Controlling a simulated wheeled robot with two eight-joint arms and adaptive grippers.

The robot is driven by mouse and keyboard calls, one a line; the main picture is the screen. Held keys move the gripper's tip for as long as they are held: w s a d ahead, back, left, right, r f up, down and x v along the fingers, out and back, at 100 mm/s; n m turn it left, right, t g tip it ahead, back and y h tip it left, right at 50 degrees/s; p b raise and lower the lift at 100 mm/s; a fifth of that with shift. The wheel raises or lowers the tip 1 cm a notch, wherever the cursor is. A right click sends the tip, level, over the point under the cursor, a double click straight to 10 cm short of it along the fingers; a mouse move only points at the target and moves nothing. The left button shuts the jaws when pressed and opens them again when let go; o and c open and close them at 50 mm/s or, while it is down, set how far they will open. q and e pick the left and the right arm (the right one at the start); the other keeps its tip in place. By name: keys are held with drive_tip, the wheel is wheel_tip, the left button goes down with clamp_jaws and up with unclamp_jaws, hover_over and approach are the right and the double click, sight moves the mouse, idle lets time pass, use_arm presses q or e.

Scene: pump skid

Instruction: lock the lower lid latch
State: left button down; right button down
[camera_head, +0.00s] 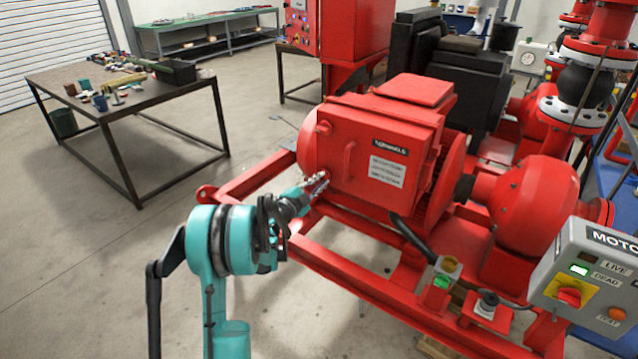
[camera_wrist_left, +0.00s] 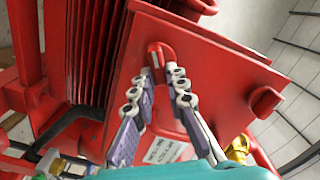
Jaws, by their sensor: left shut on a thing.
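My left gripper (camera_head: 320,183) is at the lid's lower left corner, clear of the bar handle. In the left wrist view my left gripper's fingers (camera_wrist_left: 164,82) are closed in on both sides of a small rounded red piece, the lower lid latch (camera_wrist_left: 163,57). The fingers hide part of the latch and of the lid, so its exact angle is hard to tell. My right gripper is not in view.
The red skid frame (camera_head: 345,275) runs below the motor. A grey motor control box (camera_head: 590,275) stands at the right. A dark table (camera_head: 85,115) with loose items stands at the left. Another red raised piece (camera_wrist_left: 264,101) shows near the fingers.

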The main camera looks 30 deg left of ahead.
use_arm(q)
drive_tip(key=m, duration=0.4)
drive_tip(key=m+b, duration=0.1)
drive_tip(key=m, duration=0.1)
drive_tip(key=shift+d+f, duration=0.15)
drive_tip(key=shift+f, duration=0.15)
drive_tip(key=shift+m, duration=0.4)
drive_tip(key=c, duration=1.5)
unclamp_jaws()
drive_tip(key=shift+c, duration=0.2)
drive_tip(key=shift+s, duration=0.15)
drive_tip(key=s+a, duration=0.1)
drive_tip(key=s, duration=1)
drive_tip(key=shift+s, duration=0.35)
